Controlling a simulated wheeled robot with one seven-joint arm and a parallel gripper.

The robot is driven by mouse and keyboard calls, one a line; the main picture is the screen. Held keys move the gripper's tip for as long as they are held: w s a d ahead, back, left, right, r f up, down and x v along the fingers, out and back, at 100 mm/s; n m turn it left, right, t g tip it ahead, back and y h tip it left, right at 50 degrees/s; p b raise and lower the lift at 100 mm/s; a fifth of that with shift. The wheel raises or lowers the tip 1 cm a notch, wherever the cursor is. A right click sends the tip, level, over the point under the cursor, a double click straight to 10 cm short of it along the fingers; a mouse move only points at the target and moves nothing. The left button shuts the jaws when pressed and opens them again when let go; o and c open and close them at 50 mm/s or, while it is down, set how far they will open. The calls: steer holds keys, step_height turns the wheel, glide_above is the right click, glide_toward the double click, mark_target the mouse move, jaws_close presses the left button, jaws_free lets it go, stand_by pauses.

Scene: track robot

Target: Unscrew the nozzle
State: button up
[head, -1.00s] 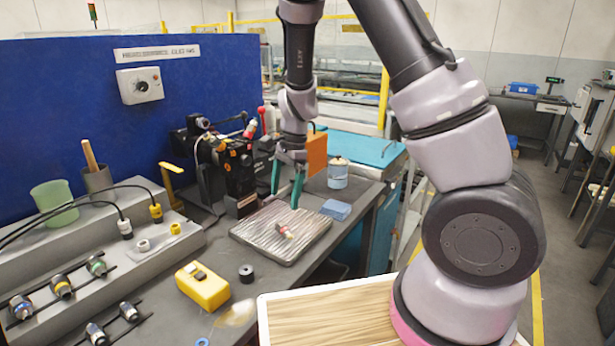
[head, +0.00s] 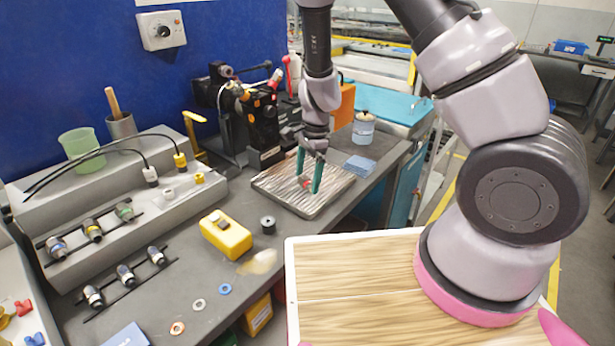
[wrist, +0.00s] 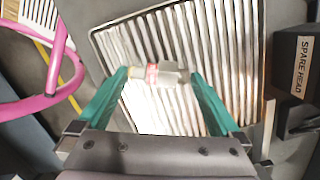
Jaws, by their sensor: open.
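A small pale cylindrical piece with a red band (wrist: 153,75) lies on the ribbed metal tray (wrist: 100,38) in the wrist view. I cannot tell for sure that it is the nozzle. My gripper (wrist: 158,78) is open, with its two green fingers on either side of the piece and a gap showing. In the head view my gripper (head: 307,185) points down low over the tray (head: 275,192), and only a bit of red on the piece shows between the fingers. A black machine (head: 262,120) with a red-tipped part stands behind the tray.
A block marked "SPARE HEAD" (wrist: 303,68) stands beside the tray. Blue cloths (head: 359,164) and a lidded jar (head: 363,128) are to its right. A grey stepped rack (head: 150,200) with connectors fills the left.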

steer(key=shift+f, duration=0.2)
steer(key=shift+c, duration=0.3)
steer(key=c, duration=1)
steer(key=shift+c, duration=0.3)
steer(key=shift+s, duration=0.15)
steer(key=shift+s+d, duration=0.25)
steer(key=shift+d, duration=0.05)
